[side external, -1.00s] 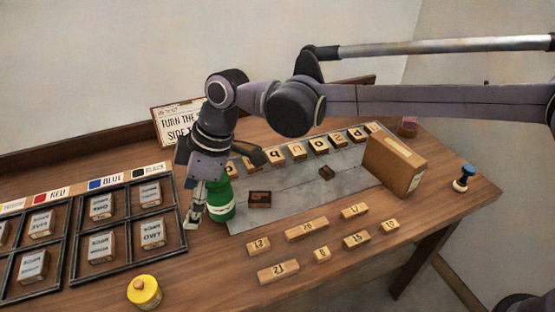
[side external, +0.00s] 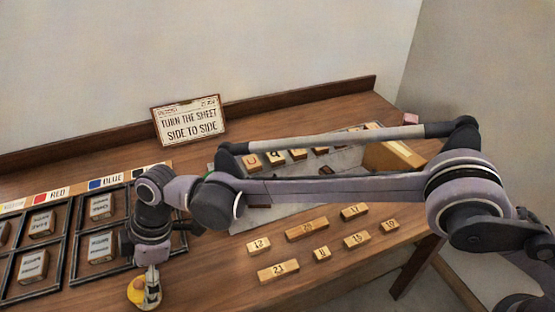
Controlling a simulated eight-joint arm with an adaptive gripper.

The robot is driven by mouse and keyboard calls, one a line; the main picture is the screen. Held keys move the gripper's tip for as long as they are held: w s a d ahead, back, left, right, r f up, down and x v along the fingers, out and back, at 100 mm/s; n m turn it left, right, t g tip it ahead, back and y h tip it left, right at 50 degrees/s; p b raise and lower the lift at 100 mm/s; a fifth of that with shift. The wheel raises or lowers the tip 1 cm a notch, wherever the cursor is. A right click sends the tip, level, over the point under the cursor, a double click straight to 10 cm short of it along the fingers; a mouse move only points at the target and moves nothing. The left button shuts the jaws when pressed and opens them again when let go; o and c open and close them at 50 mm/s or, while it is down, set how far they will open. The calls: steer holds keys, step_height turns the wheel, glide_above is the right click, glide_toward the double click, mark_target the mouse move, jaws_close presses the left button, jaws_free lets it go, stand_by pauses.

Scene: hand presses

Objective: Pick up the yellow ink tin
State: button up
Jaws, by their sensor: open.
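The yellow ink tin (side external: 136,291) stands on the table at the front left, a low round tin partly hidden behind my gripper. My gripper (side external: 149,302) points down right at the tin, overlapping its right side in the picture. The jaws are open. I cannot tell whether the fingers are around the tin or only in front of it, or whether they touch it.
A dark divided tray (side external: 66,246) of stamp blocks lies just left of and behind the tin. Several numbered wooden blocks (side external: 278,271) lie to the right. A sign (side external: 189,121) stands at the back. My arm hides much of the grey plate.

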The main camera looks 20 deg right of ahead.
mark_target(160, 294)
steer(key=shift+w+x, duration=0.1)
steer(key=shift+x, duration=1.15)
steer(key=shift+w+x, duration=0.15)
steer(key=shift+x, duration=1.1)
steer(key=c, duration=1.5)
